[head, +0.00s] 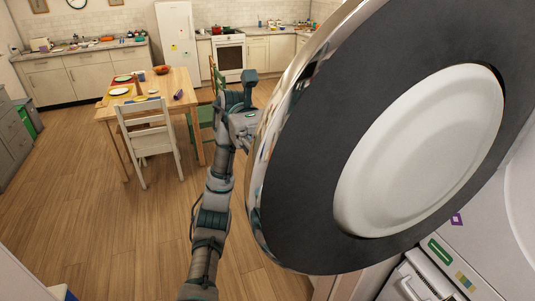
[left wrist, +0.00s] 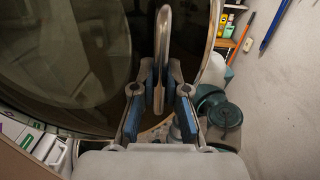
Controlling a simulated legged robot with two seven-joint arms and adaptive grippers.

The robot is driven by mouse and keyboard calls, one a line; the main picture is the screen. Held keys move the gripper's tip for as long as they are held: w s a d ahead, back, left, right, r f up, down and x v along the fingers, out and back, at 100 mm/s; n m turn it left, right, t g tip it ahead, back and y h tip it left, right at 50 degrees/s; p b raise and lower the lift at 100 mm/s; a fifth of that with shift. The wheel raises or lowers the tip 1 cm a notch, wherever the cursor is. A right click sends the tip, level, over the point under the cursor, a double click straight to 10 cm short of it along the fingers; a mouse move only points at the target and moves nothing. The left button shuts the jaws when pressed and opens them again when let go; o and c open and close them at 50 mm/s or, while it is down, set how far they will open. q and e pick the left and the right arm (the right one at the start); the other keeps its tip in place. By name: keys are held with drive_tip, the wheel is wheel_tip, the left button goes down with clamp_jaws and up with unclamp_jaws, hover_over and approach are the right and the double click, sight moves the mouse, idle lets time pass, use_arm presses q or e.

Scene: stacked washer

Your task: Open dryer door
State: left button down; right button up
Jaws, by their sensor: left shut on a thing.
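The round dryer door (head: 300,150) fills the right half of the head view, swung out towards me. It has a chrome rim, a dark ring and a white bulging inner panel (head: 420,150). My left arm reaches up beside its left edge, with the left gripper (head: 245,122) at the rim; the fingertips are hidden there. In the left wrist view the left gripper (left wrist: 160,88) is shut on the curved metal door handle (left wrist: 163,40), one blue-padded finger on each side. The dark glass of the door (left wrist: 70,60) lies behind it. My right gripper is not in view.
A white machine front (head: 485,240) stands at lower right. A wooden table (head: 180,90) with plates and a white chair (head: 147,140) stand to the left. Kitchen counters (head: 85,78) line the back wall. The wooden floor (head: 110,225) at lower left is clear.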

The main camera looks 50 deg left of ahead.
use_arm(q)
drive_tip(key=shift+x, duration=0.8)
drive_tip(key=shift+s+d+r, duration=0.15)
drive_tip(key=shift+d+r, duration=0.05)
drive_tip(key=shift+r, duration=0.05)
drive_tip(key=c, duration=1.5)
unclamp_jaws()
drive_tip(key=shift+d, duration=0.1)
drive_tip(key=o, duration=0.3)
drive_tip(key=shift+w+a+f, duration=0.1)
drive_tip(key=shift+w+a, duration=0.15)
drive_tip(key=shift+w, duration=0.15)
drive_tip(key=shift+a, duration=0.2)
drive_tip(key=shift+s+a, duration=0.1)
drive_tip(key=shift+a, duration=0.25)
drive_tip(key=shift+w+v, duration=0.1)
drive_tip(key=shift+v, duration=2.85)
drive_tip(key=shift+w+v, duration=0.15)
drive_tip(key=shift+v, duration=2.75)
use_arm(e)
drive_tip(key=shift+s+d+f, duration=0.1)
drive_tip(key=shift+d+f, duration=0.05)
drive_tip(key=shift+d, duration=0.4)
